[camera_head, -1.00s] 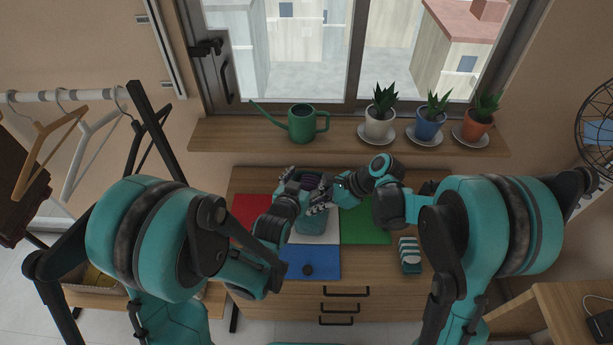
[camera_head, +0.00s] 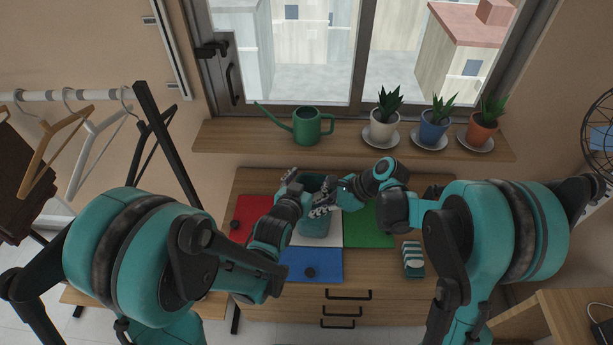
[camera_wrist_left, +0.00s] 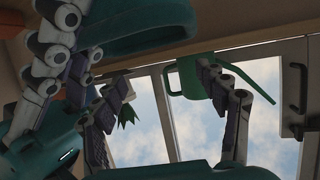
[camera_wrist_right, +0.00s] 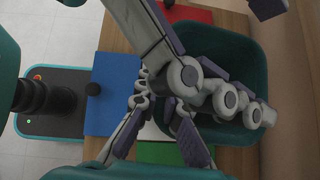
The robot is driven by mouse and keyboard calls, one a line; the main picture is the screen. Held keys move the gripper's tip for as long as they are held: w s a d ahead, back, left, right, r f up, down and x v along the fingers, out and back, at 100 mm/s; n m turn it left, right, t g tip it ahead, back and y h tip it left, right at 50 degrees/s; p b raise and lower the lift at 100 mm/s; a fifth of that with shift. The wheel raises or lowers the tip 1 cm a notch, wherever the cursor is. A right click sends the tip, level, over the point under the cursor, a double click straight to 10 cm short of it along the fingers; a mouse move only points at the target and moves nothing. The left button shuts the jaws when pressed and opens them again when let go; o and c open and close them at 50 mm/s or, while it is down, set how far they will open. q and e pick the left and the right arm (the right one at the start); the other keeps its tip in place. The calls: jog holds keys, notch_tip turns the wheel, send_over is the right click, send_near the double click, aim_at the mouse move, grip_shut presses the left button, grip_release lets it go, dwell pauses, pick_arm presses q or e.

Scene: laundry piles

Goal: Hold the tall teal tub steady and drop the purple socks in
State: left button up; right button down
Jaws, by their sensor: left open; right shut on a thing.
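The tall teal tub (camera_head: 315,227) stands upright on the white panel (camera_head: 331,239) of the dresser top. My right gripper (camera_head: 324,207) is shut on the tub's near right rim. In the right wrist view its fingers straddle the wall of the tub (camera_wrist_right: 262,70). My left gripper (camera_head: 297,182) is open at the tub's left rim, with nothing seen between its fingers; the left wrist view also shows its spread fingers (camera_wrist_left: 160,90). The purple socks cannot be made out in any view now; the tub's bottom is dark and partly hidden by the fingers.
Red (camera_head: 245,213), green (camera_head: 372,228) and blue (camera_head: 300,258) panels surround the white one. A striped folded bundle (camera_head: 412,259) lies at right. A green watering can (camera_head: 307,127) and potted plants (camera_head: 383,125) stand on the sill behind. A clothes rail (camera_head: 55,95) is at left.

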pick_arm(q)
jog(key=s+a+r, duration=0.1)
jog(key=s+r, duration=0.2)
jog(key=r, duration=0.2)
jog(key=shift+s+r, duration=0.15)
jog(key=shift+s, duration=0.15)
dwell(1.0)
pick_arm(e)
jog(key=c, duration=1.6)
grip_release()
